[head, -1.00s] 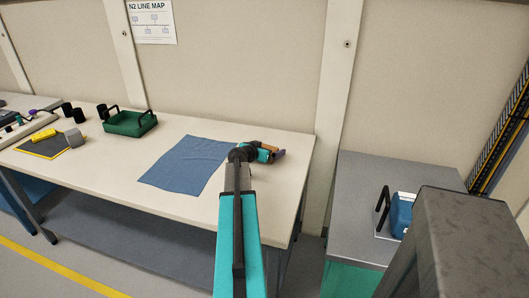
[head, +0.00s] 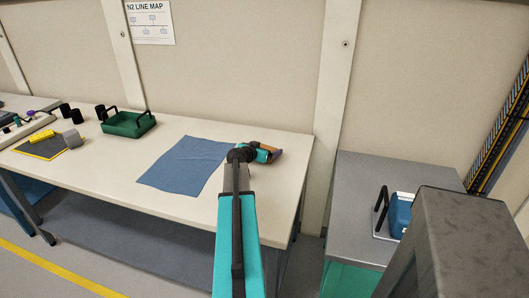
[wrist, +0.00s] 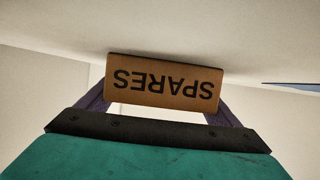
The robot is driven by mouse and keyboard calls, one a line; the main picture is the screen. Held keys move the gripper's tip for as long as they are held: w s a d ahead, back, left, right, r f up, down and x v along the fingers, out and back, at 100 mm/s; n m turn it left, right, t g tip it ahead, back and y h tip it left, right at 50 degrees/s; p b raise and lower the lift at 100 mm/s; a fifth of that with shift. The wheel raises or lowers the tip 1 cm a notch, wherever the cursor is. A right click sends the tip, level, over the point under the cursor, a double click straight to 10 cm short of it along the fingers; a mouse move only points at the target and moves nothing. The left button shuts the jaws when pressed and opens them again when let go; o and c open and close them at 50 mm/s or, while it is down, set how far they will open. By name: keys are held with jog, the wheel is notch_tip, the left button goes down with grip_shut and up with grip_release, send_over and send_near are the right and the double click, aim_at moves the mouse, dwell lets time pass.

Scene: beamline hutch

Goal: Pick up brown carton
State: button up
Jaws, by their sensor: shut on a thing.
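The brown carton (wrist: 163,82) fills the middle of the wrist view, its "SPARES" lettering upside down. My gripper (wrist: 163,95) is shut on it, with a purple finger at each end of the carton. In the head view a small part of the carton (head: 267,147) shows past my gripper (head: 274,153), at the right end of the white table. My arm hides most of it there. I cannot tell whether the carton touches the table.
A blue cloth (head: 184,165) lies on the white table (head: 110,182) left of my gripper. A green tray (head: 128,125) stands farther left. A grey cabinet (head: 360,180) with a blue handled object (head: 400,214) stands to the right.

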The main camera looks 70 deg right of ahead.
aim_at(266, 146)
jog(key=shift+r, duration=0.15)
jog(key=shift+r+b, duration=0.45)
jog(key=shift+r, duration=1)
jog(key=shift+s+a+r, duration=0.1)
jog(key=shift+a+r, duration=0.1)
jog(key=shift+a, duration=0.05)
jog(key=s+a+b, duration=0.1)
jog(key=a, duration=0.3)
jog(key=s+a+b, duration=0.1)
jog(key=a, duration=0.3)
jog(key=s+a+r+b, duration=0.1)
jog(key=a, duration=0.3)
jog(key=shift+s+a+r, duration=0.1)
jog(key=shift+s+a, duration=0.2)
jog(key=shift+s, duration=0.1)
jog(key=shift+d+r+p, duration=0.1)
jog(key=shift+r+p, duration=0.1)
jog(key=shift+p, duration=1.1)
jog(key=shift+s+a+r+p, duration=0.1)
jog(key=shift+a+p, duration=0.15)
jog(key=shift+p, duration=0.55)
jog(key=a+p, duration=0.1)
jog(key=p, duration=0.4)
jog(key=shift+s, duration=0.2)
jog(key=shift+a+f+p, duration=0.2)
jog(key=shift+a+p, duration=0.1)
jog(key=shift+p, duration=0.75)
